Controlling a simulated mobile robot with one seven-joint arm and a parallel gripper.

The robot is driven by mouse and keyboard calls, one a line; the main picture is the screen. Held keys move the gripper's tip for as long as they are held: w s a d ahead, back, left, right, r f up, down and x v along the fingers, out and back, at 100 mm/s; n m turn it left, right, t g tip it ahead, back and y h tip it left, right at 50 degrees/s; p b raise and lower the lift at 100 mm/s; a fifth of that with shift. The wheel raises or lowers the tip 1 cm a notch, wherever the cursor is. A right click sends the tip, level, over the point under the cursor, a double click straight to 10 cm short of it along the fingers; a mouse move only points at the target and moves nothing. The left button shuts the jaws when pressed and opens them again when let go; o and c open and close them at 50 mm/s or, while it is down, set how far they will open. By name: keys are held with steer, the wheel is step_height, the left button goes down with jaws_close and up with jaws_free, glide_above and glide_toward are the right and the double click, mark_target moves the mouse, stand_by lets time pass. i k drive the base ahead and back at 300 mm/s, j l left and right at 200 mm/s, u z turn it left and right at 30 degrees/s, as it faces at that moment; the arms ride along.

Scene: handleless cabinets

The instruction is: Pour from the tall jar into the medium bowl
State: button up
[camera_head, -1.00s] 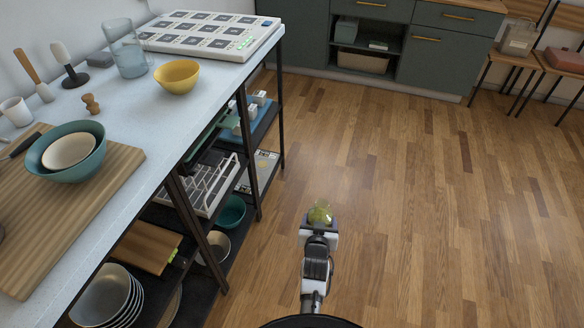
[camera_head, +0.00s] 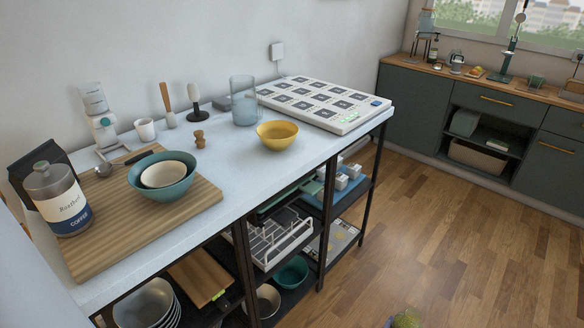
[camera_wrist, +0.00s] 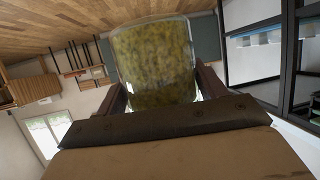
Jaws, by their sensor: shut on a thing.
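My gripper (camera_wrist: 164,92) is shut on a clear jar (camera_wrist: 152,55) with mottled yellow-green contents, one finger on each side of it. In the head view only the top of this jar (camera_head: 406,319) shows at the bottom edge, over the floor; the gripper is barely visible there. On the counter stand a yellow bowl (camera_head: 277,136), a teal bowl (camera_head: 187,184) and a smaller cream bowl (camera_head: 168,174) nested inside the teal one. I cannot tell which is the medium bowl. The held jar is well away from these bowls.
A clear blue glass vessel (camera_head: 243,104) stands behind the yellow bowl. A white panel with dark squares (camera_head: 322,103) lies at the counter's far end. A cutting board (camera_head: 140,222) bears a coffee canister (camera_head: 59,205). Shelves below hold more bowls (camera_head: 147,304). Floor to the right is clear.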

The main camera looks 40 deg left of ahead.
mark_target(277, 136)
steer(key=i+l, duration=0.1)
steer(key=l, duration=0.25)
steer(key=i+l, duration=0.15)
steer(key=l, duration=0.15)
steer(key=i+l, duration=0.1)
steer(key=l, duration=0.25)
steer(key=i+l, duration=0.1)
steer(key=l, duration=0.2)
steer(key=i+l+u, duration=0.1)
steer(key=l+u, duration=0.35)
steer(key=u, duration=0.85)
